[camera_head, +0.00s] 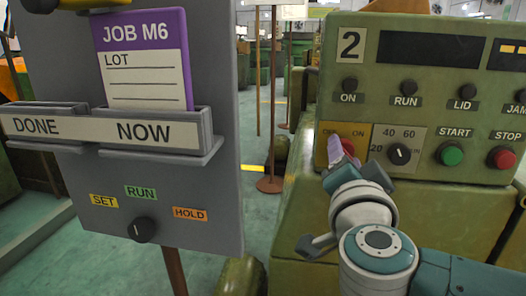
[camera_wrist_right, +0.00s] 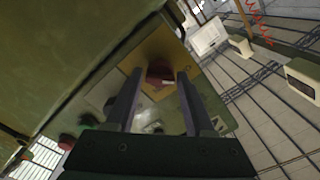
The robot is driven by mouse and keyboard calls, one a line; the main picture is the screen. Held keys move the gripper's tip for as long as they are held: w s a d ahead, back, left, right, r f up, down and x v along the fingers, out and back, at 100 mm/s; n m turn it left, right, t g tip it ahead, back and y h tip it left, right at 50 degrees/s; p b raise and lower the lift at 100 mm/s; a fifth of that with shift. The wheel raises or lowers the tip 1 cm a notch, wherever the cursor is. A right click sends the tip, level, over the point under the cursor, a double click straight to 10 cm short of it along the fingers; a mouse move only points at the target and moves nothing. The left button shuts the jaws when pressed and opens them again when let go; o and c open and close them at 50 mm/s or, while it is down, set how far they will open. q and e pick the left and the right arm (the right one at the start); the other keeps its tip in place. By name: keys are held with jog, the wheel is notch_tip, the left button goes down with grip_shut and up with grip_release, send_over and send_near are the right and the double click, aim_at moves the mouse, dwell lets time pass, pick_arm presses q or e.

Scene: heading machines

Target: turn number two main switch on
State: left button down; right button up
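The green-yellow machine panel marked 2 (camera_head: 349,44) is at the right of the head view. Its main switch is a red knob (camera_head: 348,147) on a yellow OFF/ON plate (camera_head: 358,130), partly hidden by my right gripper (camera_head: 340,152). In the right wrist view, the red knob (camera_wrist_right: 160,75) and yellow plate (camera_wrist_right: 160,50) lie ahead, with the knob between the fingertips. My right gripper (camera_wrist_right: 160,80) is open, one finger each side, with small gaps visible beside the knob. Whether a finger touches it, and the knob's exact angle, I cannot tell.
Right of the switch are a black 20/40/60 dial (camera_head: 399,154), a green START button (camera_head: 450,154) and a red STOP button (camera_head: 501,157). A grey board (camera_head: 215,215) with a job card (camera_head: 146,75) and SET/RUN/HOLD knob (camera_head: 142,230) stands at left. Floor shows between them.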

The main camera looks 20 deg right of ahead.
grip_shut()
jog(key=shift+m, duration=0.4)
jog(key=m+b, duration=0.2)
jog(key=m, duration=1.5)
jog(key=shift+f+b, duration=0.15)
jog(key=shift+b, duration=0.15)
jog(key=shift+m, duration=0.3)
jog(key=shift+o, duration=2)
grip_release()
